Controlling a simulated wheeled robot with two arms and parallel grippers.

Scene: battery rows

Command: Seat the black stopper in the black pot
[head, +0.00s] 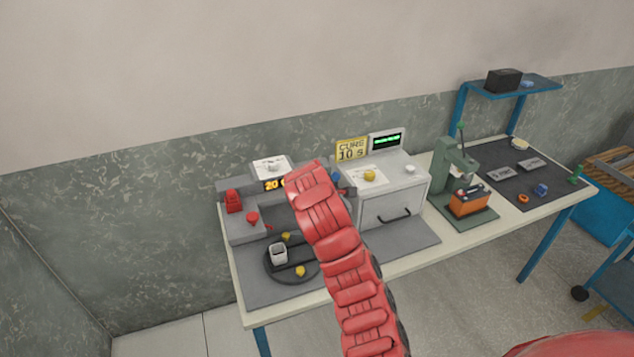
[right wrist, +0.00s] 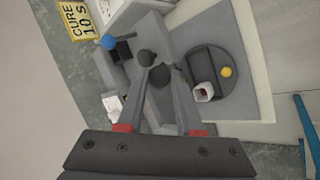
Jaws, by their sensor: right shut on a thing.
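My right gripper (right wrist: 159,73) reaches into the right wrist view from below, its two fingers closing towards a dark, rounded piece between the tips. This looks like the black stopper (right wrist: 160,76); another dark round part (right wrist: 147,58) shows just beyond it, and I cannot tell whether it belongs to the same piece. In the head view my red right arm crosses the middle and the gripper is hidden behind it. I cannot make out the black pot for certain in either view. My left gripper is not in view.
A round dark plate (head: 268,271) carries a pale cup (head: 278,254) and yellow knobs. A red pot (head: 233,201) and red stopper (head: 252,218) stand at left. A grey-white box with a handle (head: 395,205) stands right of my arm, then a green press (head: 450,165).

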